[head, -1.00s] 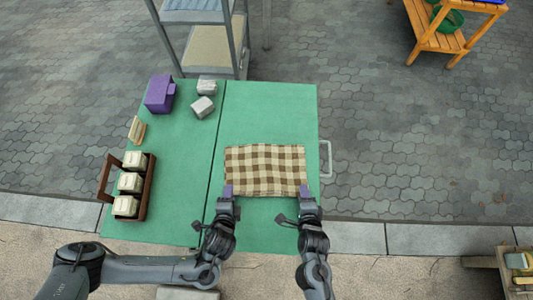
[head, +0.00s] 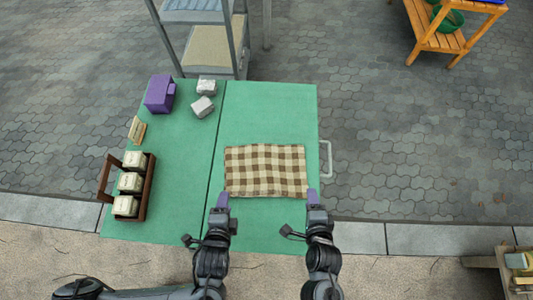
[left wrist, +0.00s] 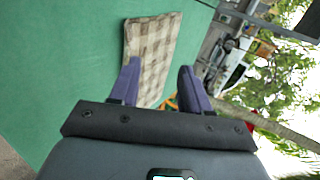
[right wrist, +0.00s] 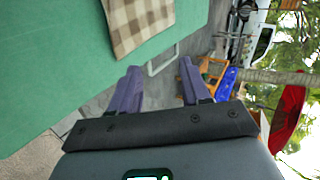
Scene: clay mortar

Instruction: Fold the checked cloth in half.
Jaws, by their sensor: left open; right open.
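The brown and cream checked cloth (head: 265,170) lies as a wide rectangle on the green table, its near edge facing me. It also shows in the left wrist view (left wrist: 150,50) and the right wrist view (right wrist: 138,20). My left gripper (head: 222,200) is open and empty just in front of the cloth's near left corner. Its purple fingers show apart in the left wrist view (left wrist: 158,82). My right gripper (head: 312,195) is open and empty beside the near right corner. Its fingers show apart in the right wrist view (right wrist: 160,88). I cannot tell how many layers the cloth has.
The green table (head: 270,110) has a seam left of the cloth. A purple box (head: 160,93), two grey blocks (head: 203,107), a small wooden item (head: 137,129) and a brown caddy of pale jars (head: 149,195) stand on the left. A handle (head: 327,158) juts from the right edge.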

